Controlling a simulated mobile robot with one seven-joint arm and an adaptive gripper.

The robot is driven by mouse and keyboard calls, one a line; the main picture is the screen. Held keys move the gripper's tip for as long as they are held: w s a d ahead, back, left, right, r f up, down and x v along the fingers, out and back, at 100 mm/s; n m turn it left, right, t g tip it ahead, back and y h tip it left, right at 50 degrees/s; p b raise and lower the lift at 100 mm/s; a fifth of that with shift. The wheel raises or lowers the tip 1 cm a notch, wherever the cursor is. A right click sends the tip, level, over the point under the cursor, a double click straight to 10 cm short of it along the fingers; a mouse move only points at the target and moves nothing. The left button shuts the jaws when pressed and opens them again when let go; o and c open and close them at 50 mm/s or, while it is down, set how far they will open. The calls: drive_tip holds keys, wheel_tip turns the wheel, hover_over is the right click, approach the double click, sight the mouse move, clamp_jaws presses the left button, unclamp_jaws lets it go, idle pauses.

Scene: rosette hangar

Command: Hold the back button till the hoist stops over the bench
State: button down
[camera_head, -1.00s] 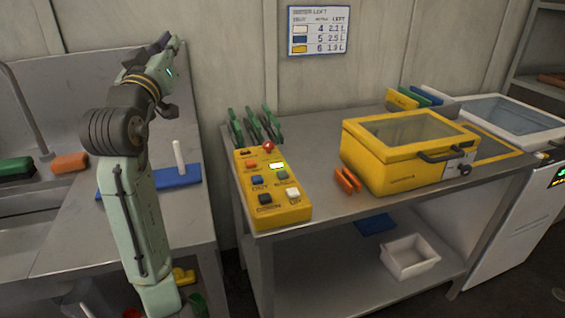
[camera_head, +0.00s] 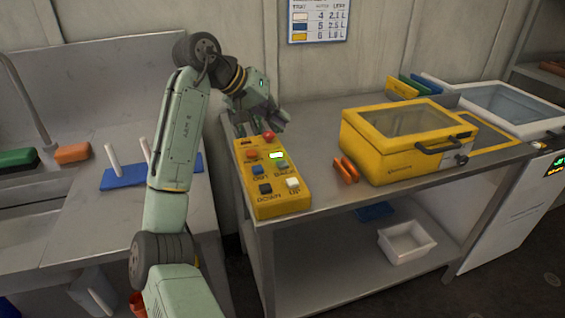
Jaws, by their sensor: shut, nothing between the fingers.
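The yellow control box (camera_head: 282,206) lies on the steel bench (camera_head: 335,195). Its back button (camera_head: 282,165) is green, beside the word BACK and below a lit green window (camera_head: 276,155). The blue OUT button (camera_head: 257,170) is to its left; the black DOWN (camera_head: 265,188) and white UP (camera_head: 292,183) buttons are nearer. A red knob (camera_head: 268,135) is at the box's far end. My gripper (camera_head: 282,120) is shut and empty, just beyond and above that knob, apart from the back button. No hoist is in view.
A yellow case with a clear lid (camera_head: 375,155) stands right of the control box, with orange pieces (camera_head: 346,169) between them. A blue pegged base (camera_head: 125,178) is on the left counter. A white bin (camera_head: 406,244) is on the lower shelf. The bench front is bare.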

drive_tip(key=shift+f, duration=0.1)
drive_tip(key=b, duration=0.7)
hover_over(280, 161)
wheel_tip(280, 161, down, 7)
drive_tip(key=shift+s+r, duration=0.1)
drive_tip(key=shift+f, duration=0.85)
drive_tip(key=shift+f, duration=0.15)
drive_tip(key=shift+f, duration=0.3)
